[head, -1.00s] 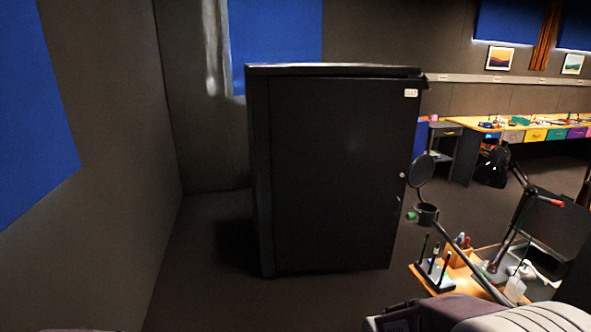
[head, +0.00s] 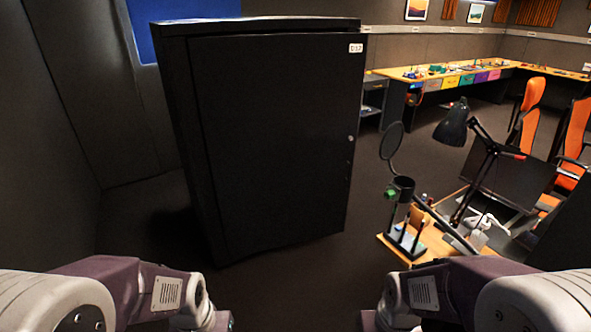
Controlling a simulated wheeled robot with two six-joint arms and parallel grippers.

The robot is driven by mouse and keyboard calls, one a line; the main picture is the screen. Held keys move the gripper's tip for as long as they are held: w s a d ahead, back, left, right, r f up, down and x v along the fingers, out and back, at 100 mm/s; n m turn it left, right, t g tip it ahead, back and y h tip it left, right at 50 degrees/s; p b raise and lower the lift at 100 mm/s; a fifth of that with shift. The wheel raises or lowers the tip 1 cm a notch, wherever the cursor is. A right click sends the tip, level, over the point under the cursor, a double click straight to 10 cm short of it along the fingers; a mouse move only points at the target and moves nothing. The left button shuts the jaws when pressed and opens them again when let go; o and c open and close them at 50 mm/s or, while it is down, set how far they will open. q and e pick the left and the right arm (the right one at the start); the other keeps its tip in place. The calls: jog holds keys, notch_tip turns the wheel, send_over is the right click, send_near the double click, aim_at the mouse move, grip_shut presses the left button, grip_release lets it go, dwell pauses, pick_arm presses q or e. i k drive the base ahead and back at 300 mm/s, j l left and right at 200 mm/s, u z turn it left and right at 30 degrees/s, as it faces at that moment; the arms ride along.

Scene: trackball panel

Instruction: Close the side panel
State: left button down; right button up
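A tall black cabinet (head: 275,140) stands ahead, left of the middle in the head view. Its broad flat panel (head: 285,120) faces me, with a small white label at the top right and a small round lock (head: 351,138) on the right edge. The panel looks flush with the cabinet; I cannot tell whether it is fully closed. My two arms come in at the lower left and lower right. Both grippers are out of frame below, and neither arm touches the cabinet.
A small wooden desk (head: 392,243) with a black lamp (head: 453,125), a round pop filter (head: 391,141) and a monitor stands close at right. A long workbench (head: 450,70) and orange chairs (head: 532,100) are behind. Dark floor is open before the cabinet.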

aim_at(279, 113)
jog(key=i+j, duration=0.4)
jog(key=i, duration=0.25)
jog(key=i+l+z, duration=0.1)
jog(key=i, duration=0.9)
jog(key=i+l+z, duration=0.15)
jog(key=i, duration=0.9)
